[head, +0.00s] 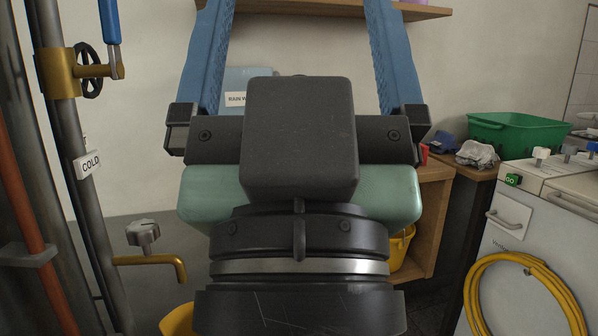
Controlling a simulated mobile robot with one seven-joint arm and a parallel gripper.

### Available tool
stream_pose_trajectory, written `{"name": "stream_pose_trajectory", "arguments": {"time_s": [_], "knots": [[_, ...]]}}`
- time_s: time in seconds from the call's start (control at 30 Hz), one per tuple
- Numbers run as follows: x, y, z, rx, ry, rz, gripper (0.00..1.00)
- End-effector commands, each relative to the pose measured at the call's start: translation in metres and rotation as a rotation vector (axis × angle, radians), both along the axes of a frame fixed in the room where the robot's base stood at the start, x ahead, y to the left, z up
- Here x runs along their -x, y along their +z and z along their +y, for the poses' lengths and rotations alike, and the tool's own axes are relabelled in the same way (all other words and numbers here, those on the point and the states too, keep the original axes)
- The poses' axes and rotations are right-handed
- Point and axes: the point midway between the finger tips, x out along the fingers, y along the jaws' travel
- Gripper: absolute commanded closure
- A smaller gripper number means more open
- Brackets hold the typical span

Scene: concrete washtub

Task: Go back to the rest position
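My gripper (296,15) fills the middle of the head view, very close to the camera and pointing upward in the picture. Its two blue fingers stand wide apart, with bare wall and part of a wooden shelf showing between them, so it is open and empty. The fingertips reach the top edge of the picture. A pale green rounded body (198,196) shows on both sides behind my wrist; I cannot tell what it is.
Pipes, a brass valve (60,72) and a tap (150,261) stand at left. A wall shelf (300,6) is above. At right are a wooden cabinet (436,205), a green basket (518,131) and a white machine (520,225) with a coiled yellow hose (478,290).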

Motion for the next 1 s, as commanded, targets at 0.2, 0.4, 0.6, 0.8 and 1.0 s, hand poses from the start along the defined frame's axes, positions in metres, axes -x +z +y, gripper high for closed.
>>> {"name": "stream_pose_trajectory", "arguments": {"time_s": [0.2,0.4,0.6,0.8,1.0], "knots": [[0.000,0.084,0.000,0.000,0.000,0.000,0.04],[0.000,0.145,0.000,0.001,0.001,0.000,0.04],[0.000,0.206,0.000,0.000,0.001,0.000,0.04],[0.000,0.267,0.001,0.000,0.001,0.000,0.04],[0.000,0.327,0.001,0.001,0.002,0.000,0.04]]}}
